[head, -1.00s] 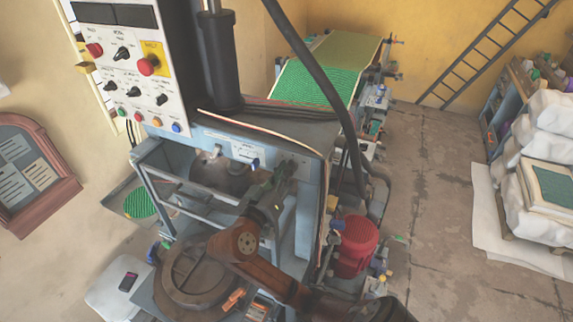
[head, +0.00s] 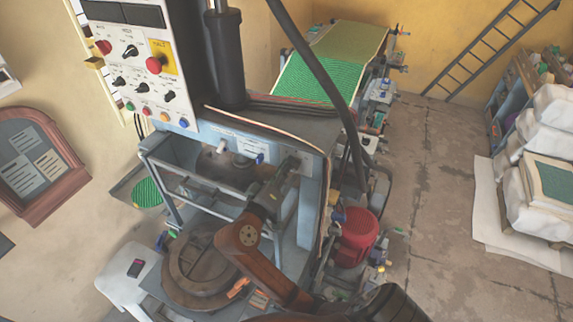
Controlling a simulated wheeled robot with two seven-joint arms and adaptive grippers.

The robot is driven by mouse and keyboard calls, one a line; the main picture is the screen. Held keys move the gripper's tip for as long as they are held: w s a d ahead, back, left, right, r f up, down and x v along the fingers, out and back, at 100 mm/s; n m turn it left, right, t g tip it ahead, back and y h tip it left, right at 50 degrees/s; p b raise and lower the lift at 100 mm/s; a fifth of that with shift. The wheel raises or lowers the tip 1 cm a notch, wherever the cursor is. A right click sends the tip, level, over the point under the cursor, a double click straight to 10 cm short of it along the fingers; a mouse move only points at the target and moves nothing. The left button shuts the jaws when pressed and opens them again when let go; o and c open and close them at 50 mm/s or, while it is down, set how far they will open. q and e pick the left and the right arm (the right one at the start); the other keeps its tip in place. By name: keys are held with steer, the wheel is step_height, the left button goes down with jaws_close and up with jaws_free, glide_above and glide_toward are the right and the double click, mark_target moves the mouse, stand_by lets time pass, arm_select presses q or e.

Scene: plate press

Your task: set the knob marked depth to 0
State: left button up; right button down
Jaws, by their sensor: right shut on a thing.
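The press (head: 311,205) stands in the middle of the head view, with a pale blue front panel (head: 222,135) above its opening. My right gripper (head: 288,166) is at the right part of this panel, shut on a small knob there. The gripper's own body hides the held knob, and its mark is too small to read. A blue knob (head: 259,159) sits on the panel to the left of the gripper. My left gripper is out of view.
A round dark plate (head: 190,285) lies in front of the press, below my right arm. A red motor-like drum (head: 358,238) stands at right. The floor (head: 425,190) beyond is clear.

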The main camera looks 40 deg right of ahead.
steer(key=c, duration=2)
jaws_free()
steer(key=v, duration=0.7)
steer(key=shift+s+a, duration=0.1)
steer(key=shift+a, duration=0.05)
